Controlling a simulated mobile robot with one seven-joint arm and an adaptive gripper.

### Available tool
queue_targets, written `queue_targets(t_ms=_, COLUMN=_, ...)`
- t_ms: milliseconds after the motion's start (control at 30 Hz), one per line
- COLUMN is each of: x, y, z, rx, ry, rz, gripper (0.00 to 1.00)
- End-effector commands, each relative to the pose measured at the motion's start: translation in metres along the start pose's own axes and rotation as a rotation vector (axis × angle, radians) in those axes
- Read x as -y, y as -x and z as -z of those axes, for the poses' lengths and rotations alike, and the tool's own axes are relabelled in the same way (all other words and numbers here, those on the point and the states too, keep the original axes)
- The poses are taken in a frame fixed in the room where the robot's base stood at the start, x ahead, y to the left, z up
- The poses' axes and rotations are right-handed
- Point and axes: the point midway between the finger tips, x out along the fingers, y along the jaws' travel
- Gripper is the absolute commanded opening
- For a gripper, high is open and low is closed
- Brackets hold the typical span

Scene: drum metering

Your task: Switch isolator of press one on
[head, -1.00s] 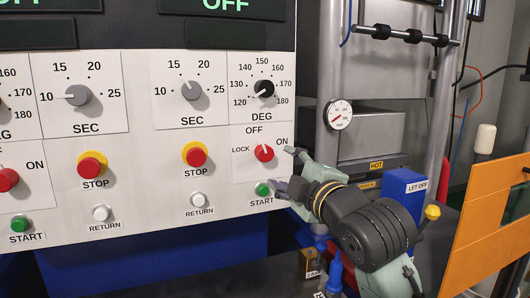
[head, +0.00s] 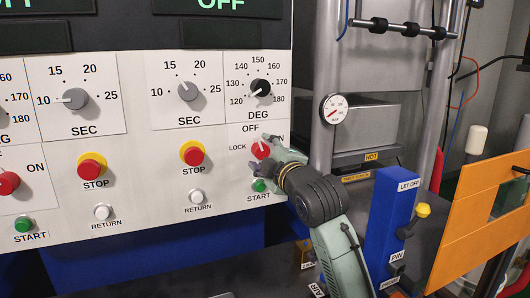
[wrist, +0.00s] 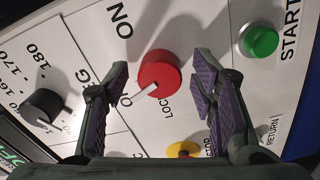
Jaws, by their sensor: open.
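The red isolator knob (head: 261,150) sits on the white panel at the right, among the OFF, ON and LOCK labels. In the wrist view the knob (wrist: 160,73) is round, and its white pointer line points towards the partly hidden OFF label. My gripper (head: 261,154) is in front of this knob and hides part of it and of the ON label. In the wrist view my gripper (wrist: 162,80) is open, one finger on each side of the knob, with gaps showing. A second red knob (head: 8,183) with an ON label is cut off at the left edge.
A green START button (head: 259,186) is just below my gripper. The black DEG dial (head: 261,88) is above it. A red STOP button (head: 192,154) and white RETURN button (head: 196,197) lie left. A blue LET OFF box (head: 395,215) stands right of my arm.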

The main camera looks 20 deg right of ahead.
Motion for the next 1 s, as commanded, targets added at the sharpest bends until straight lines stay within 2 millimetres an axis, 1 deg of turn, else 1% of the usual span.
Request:
queue_targets(t_ms=100, x=0.0001, y=0.0002, z=-0.0002, rx=0.0, ry=0.0, rz=0.0, gripper=0.5)
queue_targets(t_ms=800, x=-0.0001, y=0.0005, z=-0.0002, rx=0.0, ry=0.0, rz=0.0, gripper=0.04)
queue_targets(t_ms=1000, x=0.0003, y=0.0003, z=0.0, rx=0.0, ry=-0.014, rz=0.0, gripper=0.04)
